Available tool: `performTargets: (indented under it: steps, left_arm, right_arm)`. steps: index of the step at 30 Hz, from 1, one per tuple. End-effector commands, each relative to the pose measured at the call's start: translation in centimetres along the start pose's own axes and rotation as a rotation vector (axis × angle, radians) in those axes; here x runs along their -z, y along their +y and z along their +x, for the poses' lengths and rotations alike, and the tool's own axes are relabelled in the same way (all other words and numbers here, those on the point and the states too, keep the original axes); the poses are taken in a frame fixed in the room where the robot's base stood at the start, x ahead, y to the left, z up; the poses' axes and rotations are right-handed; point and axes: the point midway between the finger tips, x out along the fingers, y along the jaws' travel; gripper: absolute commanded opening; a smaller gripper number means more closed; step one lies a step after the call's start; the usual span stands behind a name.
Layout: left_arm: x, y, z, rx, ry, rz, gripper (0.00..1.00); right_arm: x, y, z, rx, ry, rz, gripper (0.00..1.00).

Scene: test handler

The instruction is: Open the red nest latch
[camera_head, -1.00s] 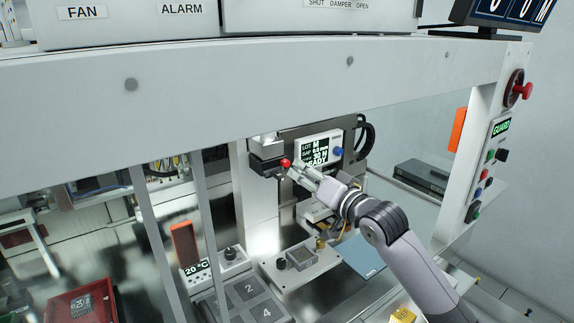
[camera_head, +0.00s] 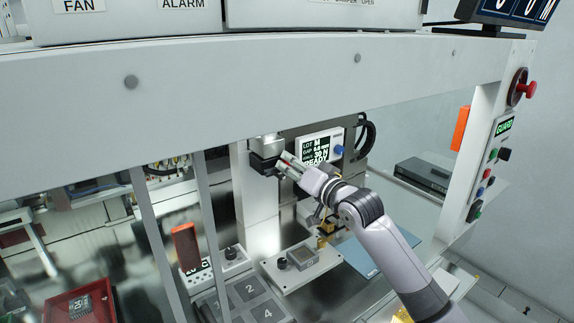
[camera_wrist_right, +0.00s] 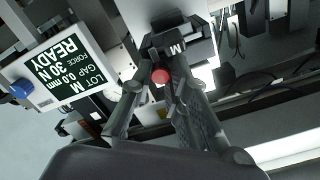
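A red ball knob (camera_wrist_right: 161,76) shows in the right wrist view, in front of a dark block marked M (camera_wrist_right: 176,48). I take it for the red latch's handle, though its link to a nest is not clear. My right gripper (camera_wrist_right: 160,86) is open, with one finger on each side of the knob and visible gaps to it. In the head view my right gripper (camera_head: 285,165) is up at the dark head (camera_head: 264,162) on the column and mostly hides the knob. My left gripper is not in view.
A white display (camera_head: 318,149) reading READY, with a blue knob, stands close right of the gripper. A frame beam (camera_head: 300,85) crosses above. Below are a small control box (camera_head: 302,257) and a numbered tray (camera_head: 248,292). A guard panel (camera_head: 491,165) stands right.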

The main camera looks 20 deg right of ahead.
Motion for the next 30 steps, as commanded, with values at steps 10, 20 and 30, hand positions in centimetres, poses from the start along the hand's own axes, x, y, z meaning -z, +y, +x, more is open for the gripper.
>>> performTargets:
  steps: [10,20,30]
  left_arm:
    - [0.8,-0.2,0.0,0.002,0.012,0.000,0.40]
    - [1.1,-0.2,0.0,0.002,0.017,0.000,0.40]
    - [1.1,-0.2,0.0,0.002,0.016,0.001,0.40]
  right_arm:
    - [-0.1,-0.1,0.0,0.003,0.001,0.175,0.00]
    - [0.0,0.0,0.0,0.001,0.000,0.285,0.00]
    - [0.0,-0.1,0.0,0.001,0.001,0.568,0.00]
